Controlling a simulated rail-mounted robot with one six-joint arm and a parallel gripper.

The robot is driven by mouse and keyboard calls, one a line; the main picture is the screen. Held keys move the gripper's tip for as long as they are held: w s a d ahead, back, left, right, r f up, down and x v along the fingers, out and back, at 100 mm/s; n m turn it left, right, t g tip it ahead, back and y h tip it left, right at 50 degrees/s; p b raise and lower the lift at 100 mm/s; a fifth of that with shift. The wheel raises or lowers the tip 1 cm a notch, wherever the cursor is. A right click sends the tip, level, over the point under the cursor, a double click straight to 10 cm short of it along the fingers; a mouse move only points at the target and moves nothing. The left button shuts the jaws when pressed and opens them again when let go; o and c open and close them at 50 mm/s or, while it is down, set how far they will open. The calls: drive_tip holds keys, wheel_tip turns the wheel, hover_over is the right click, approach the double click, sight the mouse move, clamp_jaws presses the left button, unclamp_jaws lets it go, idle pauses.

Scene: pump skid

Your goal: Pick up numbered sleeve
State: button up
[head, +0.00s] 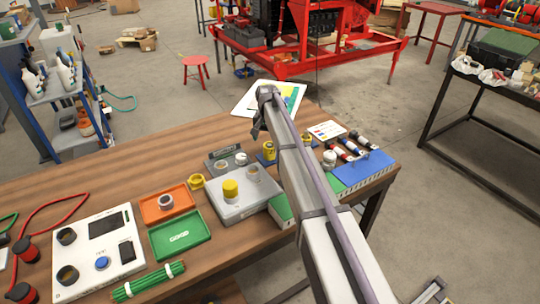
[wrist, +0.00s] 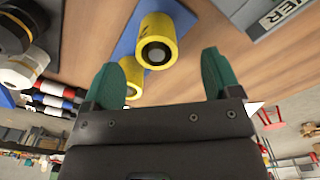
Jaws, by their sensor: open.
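A yellow sleeve (wrist: 168,27) with dark marks and a dark bore stands on a blue pad (wrist: 125,45) in the wrist view, just beyond my fingertips. It appears to be the yellow sleeve (head: 269,151) in the head view; I cannot read a number. A second yellow sleeve (wrist: 134,86) shows partly behind the left finger, likely the one (head: 306,139) beside my arm in the head view. My gripper (wrist: 164,65) is open, with green fingers spread and nothing between them. In the head view my arm hides part of the bench there.
A grey device with a yellow cap (head: 230,188), an orange tray (head: 150,211) holding a grey ring, and a green tray (head: 160,246) stand to the left. A yellow ring (head: 197,181) lies nearby. Several dark-and-red cylinders and a blue block (head: 363,172) are right of my arm.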

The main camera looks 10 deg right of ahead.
sight(269, 146)
drive_tip(key=f+b, duration=0.5)
drive_tip(key=shift+s+d+f, duration=0.15)
drive_tip(key=shift+d, duration=0.1)
drive_tip(key=shift+r, duration=0.2)
drive_tip(key=c, duration=0.8)
wheel_tip(269, 146, up, 10)
drive_tip(key=p, duration=1)
drive_tip(key=shift+r, duration=0.25)
drive_tip(key=shift+c, duration=0.2)
